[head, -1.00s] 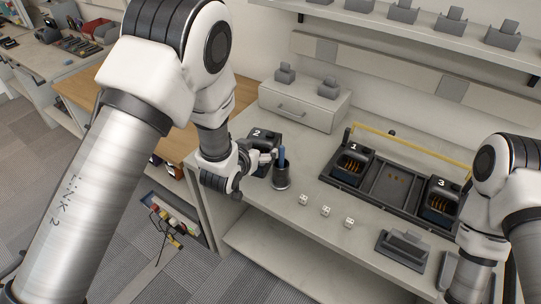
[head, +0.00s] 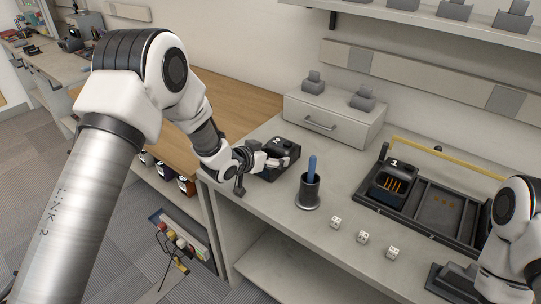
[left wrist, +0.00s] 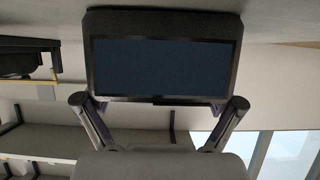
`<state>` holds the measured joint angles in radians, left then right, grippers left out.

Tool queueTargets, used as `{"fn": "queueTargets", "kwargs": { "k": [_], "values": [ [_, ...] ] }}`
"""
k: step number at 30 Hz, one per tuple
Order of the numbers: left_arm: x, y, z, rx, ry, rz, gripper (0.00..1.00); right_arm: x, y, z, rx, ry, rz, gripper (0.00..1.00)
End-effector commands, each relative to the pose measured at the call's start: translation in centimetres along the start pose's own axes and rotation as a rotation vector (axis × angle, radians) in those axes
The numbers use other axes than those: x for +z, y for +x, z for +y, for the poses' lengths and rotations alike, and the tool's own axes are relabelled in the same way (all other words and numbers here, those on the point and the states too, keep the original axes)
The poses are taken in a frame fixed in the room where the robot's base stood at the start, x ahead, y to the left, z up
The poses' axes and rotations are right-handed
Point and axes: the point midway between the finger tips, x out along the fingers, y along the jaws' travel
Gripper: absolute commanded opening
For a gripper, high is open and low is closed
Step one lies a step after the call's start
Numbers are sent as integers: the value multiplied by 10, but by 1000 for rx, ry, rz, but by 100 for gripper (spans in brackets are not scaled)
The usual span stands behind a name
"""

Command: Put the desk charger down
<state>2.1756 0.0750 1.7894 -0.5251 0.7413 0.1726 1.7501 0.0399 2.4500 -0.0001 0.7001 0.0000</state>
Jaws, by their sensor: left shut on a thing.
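The desk charger (head: 279,150) is a black boxy unit at the far left end of the grey worktop, left of the drawer box. My left gripper (head: 268,161) is shut on its near left side in the head view. I cannot tell whether its base touches the worktop. In the left wrist view the charger (left wrist: 165,66) shows a dark flat face, between and beyond the two fingers of my left gripper (left wrist: 160,102).
A dark cup with a blue item (head: 309,190) stands just right of the charger. Dice (head: 363,237) lie in front. A black tray (head: 430,207) holds charger 1 (head: 392,183), with a yellow bar behind. The drawer box (head: 330,122) stands behind.

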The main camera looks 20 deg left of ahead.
Motion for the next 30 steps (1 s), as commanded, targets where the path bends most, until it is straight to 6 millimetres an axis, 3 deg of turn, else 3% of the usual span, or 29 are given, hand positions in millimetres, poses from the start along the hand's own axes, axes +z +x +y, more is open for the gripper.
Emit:
{"fn": "queueTargets", "kwargs": {
  "k": [8, 9, 22, 26, 30],
  "values": [
    [2, 1, 0, 0, 0, 2, 44, 0, 2, 0, 0, 0, 0, 0],
    [2, 1, 0, 0, 0, 1, 100, 0, 2, 0, 0, 0, 0, 0],
    [-2, -6, 0, -1, -1, 1, 100, 0, 0, 0, 0, 0, 0, 0],
    [-2, -32, 0, -1, -3, 2, 100, 0, 1, 0, 0, 0, 0, 0],
    [-2, -70, -1, -1, -5, 2, 100, 0, 3, 0, 0, 0, 0, 0]
  ]
}}
